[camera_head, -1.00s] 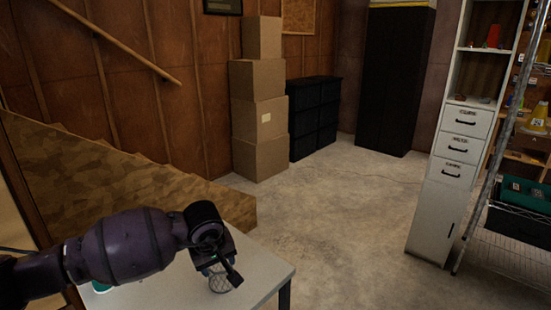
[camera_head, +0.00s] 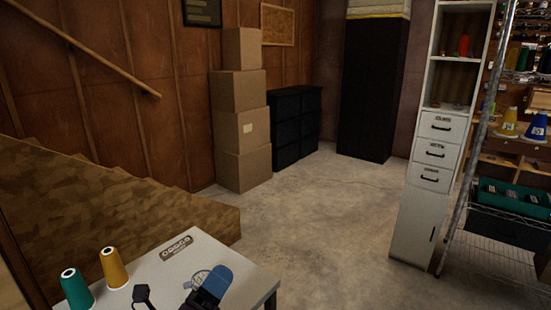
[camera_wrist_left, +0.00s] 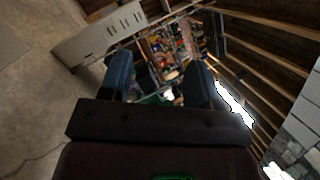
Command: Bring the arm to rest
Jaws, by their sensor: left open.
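My left gripper (camera_head: 208,290) shows at the bottom of the head view, low over the near part of the pale table (camera_head: 232,262). A blue finger and black parts of it are visible; the rest is cut off by the frame edge. In the left wrist view the gripper (camera_wrist_left: 158,76) has its two blue fingers wide apart with nothing between them. That view looks out at the room, with shelves and ceiling beams beyond the fingers. My right gripper is in neither view.
A teal thread cone (camera_head: 76,289) and a yellow one (camera_head: 113,268) stand on the table's left side. A small labelled plate (camera_head: 176,247) lies near its back edge. Concrete floor (camera_head: 320,230) is clear beyond.

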